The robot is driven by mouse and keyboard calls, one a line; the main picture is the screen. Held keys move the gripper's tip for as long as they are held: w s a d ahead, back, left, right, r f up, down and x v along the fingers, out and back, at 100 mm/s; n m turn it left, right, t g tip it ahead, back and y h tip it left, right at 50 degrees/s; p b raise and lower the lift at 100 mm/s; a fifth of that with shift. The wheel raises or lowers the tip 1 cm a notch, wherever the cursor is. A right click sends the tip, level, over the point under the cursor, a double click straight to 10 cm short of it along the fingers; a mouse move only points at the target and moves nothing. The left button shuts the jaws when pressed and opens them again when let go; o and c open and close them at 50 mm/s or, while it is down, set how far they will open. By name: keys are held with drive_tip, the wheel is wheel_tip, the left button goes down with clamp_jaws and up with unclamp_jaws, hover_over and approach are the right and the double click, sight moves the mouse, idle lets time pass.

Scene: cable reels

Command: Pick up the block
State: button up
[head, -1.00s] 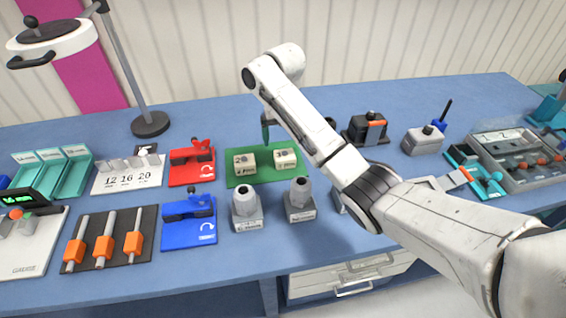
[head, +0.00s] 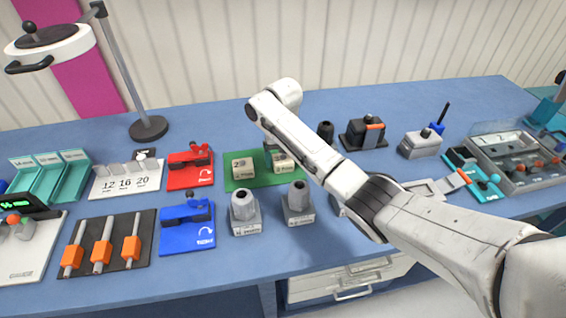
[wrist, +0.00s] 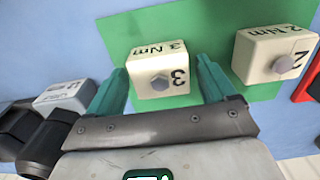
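The cream block marked 3 Nm (wrist: 158,76), with a grey hexagonal stud on its face, sits on a green mat (wrist: 197,28). It also shows in the head view (head: 281,164), partly covered by my arm. A second cream block marked 2 Nm (wrist: 268,57) stands on the same mat, at the left in the head view (head: 243,169). My gripper (wrist: 162,66) has teal fingers, one on each side of the 3 Nm block. They are open, with a small gap visible on each side.
Two grey holders (head: 244,212) (head: 298,203) stand in front of the mat. A black device (head: 364,131) stands behind right. Bare blue bench lies behind the mat.

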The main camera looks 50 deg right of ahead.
drive_tip(key=c, duration=1)
drive_tip(key=shift+r, duration=0.2)
